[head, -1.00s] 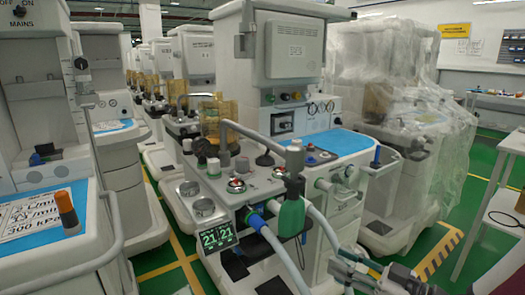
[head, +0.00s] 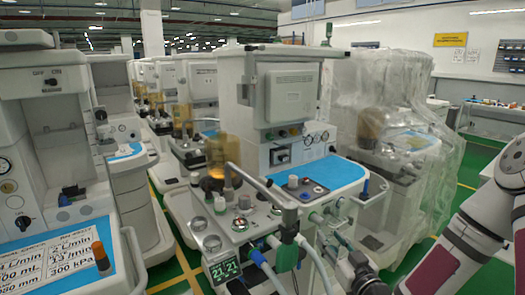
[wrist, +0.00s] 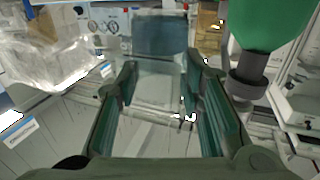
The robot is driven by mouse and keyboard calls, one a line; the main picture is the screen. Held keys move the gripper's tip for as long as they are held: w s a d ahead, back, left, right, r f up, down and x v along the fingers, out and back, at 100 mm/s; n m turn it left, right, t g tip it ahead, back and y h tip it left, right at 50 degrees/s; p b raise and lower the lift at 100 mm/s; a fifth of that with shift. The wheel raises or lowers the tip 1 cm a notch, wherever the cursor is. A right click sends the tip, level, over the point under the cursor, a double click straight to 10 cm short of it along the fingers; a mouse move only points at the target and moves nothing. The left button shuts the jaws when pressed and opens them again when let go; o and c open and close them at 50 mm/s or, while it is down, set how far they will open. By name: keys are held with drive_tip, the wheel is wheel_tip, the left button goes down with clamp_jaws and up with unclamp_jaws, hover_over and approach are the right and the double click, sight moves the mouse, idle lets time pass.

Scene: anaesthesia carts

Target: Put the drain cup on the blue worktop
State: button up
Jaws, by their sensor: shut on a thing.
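The drain cup (wrist: 158,82) is a see-through cup with a darker teal band at its top. In the wrist view it sits between the two fingers of my gripper (wrist: 163,70), which is shut on it. In the head view my gripper (head: 358,264) is low in front of the middle cart's right side, and I cannot make out the cup there. The blue worktop (head: 318,175) is a bright blue mat on that cart, above and to the left of my gripper.
A green bag (head: 287,252) hangs at the cart's front, and shows close on the right in the wrist view (wrist: 268,25). A white hose (head: 318,268) runs beside it. A plastic-wrapped cart (head: 378,130) stands right of the worktop. Another cart (head: 60,150) stands at left.

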sight(335, 239)
drive_tip(key=s+r+m+h+p, duration=0.1)
drive_tip(key=p, duration=0.1)
drive_tip(key=r+h+p, duration=0.1)
drive_tip(key=p, duration=0.1)
drive_tip(key=shift+s+r+m+t+h, duration=0.25)
drive_tip(key=shift+s+m+t+h, duration=0.05)
drive_tip(key=shift+s+m+h, duration=0.1)
drive_tip(key=h+p, duration=0.1)
drive_tip(key=s+m+p, duration=0.1)
drive_tip(key=shift+s+d+r+h+p, duration=0.15)
drive_tip(key=shift+s+r+h+p, duration=0.15)
drive_tip(key=shift+h, duration=0.1)
drive_tip(key=shift+w, duration=0.1)
